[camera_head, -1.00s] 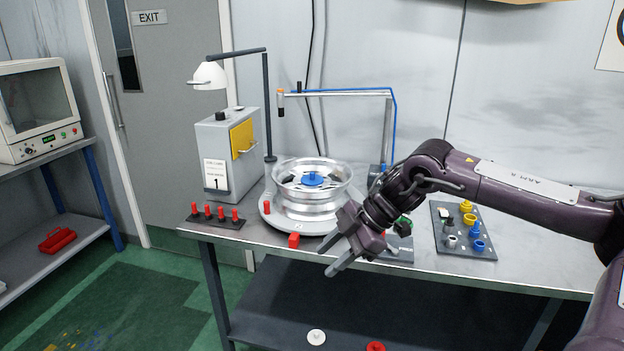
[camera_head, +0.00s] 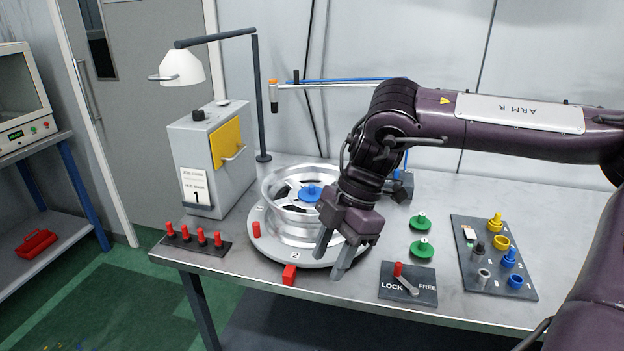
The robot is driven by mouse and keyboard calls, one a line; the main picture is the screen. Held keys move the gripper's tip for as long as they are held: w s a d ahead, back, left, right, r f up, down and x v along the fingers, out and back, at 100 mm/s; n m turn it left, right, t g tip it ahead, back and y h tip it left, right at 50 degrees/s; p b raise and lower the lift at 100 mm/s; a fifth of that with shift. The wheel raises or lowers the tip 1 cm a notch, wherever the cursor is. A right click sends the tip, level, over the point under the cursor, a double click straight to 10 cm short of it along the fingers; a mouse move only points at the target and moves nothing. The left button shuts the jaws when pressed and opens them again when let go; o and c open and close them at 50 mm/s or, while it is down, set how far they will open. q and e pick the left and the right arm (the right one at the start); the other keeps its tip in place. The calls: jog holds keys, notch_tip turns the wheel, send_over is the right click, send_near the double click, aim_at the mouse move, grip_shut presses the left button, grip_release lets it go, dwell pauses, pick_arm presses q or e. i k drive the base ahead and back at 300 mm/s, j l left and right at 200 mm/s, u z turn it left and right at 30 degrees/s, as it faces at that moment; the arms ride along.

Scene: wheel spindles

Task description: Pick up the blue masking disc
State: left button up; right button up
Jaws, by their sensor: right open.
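The blue masking disc (camera_head: 310,193) sits at the centre of the silver wheel (camera_head: 283,222), on its hub. The wheel lies on a round grey turntable (camera_head: 262,240) on the metal table. My right gripper (camera_head: 334,257) is open, with its fingers pointing down over the right front edge of the wheel and turntable. It is to the right of and nearer than the blue disc, and nothing shows between its fingers. The gripper and wrist hide the right part of the wheel. My left gripper is not in view.
Two green discs (camera_head: 421,248) lie right of the gripper, behind a LOCK/FREE lever plate (camera_head: 408,284). A dark board (camera_head: 487,259) holds yellow, blue and grey parts. Red pegs (camera_head: 202,237) stand at the left front. A grey box (camera_head: 209,160) and lamp (camera_head: 181,66) stand behind.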

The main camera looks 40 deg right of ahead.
aim_at(311, 193)
jog(key=i+l, duration=1)
